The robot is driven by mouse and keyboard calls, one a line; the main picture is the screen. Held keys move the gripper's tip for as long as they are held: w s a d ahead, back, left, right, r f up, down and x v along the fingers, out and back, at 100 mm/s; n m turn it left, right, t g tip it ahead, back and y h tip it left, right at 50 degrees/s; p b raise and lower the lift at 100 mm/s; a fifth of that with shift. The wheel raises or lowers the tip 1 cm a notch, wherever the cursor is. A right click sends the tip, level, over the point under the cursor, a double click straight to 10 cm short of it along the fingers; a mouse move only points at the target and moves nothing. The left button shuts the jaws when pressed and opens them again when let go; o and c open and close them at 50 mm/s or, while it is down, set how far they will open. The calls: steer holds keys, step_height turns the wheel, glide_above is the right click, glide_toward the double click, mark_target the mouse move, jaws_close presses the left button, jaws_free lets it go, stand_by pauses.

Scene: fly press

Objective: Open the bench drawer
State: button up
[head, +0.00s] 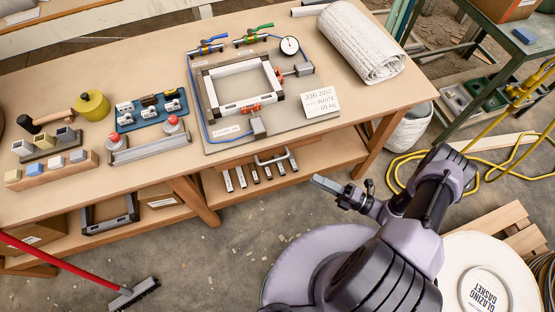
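The bench (240,30) has a wooden drawer front (240,159) under its front edge, below the press fixture. A grey metal bar handle (276,157) sticks out from it. The drawer looks shut, though the bench top hides most of it from above. My gripper (318,182) is in front of the bench, to the right of and below the handle in the picture, and apart from it. It points left toward the bench. Its fingers show edge-on as one grey shape, so I cannot tell whether they are open.
A lower shelf (325,157) holds several short metal profiles (254,175). Wooden bench legs (194,200) stand on either side of the drawer. A round white-topped tub (487,285) and a pallet (515,230) are at the right. A red-handled broom (132,293) lies lower left. Floor before the drawer is clear.

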mark_target(275, 160)
steer(key=b+x, duration=0.2)
steer(key=x, duration=1.4)
steer(key=shift+s+a+f, duration=0.1)
steer(key=shift+a+f, duration=0.05)
jaws_close()
stand_by(0.5)
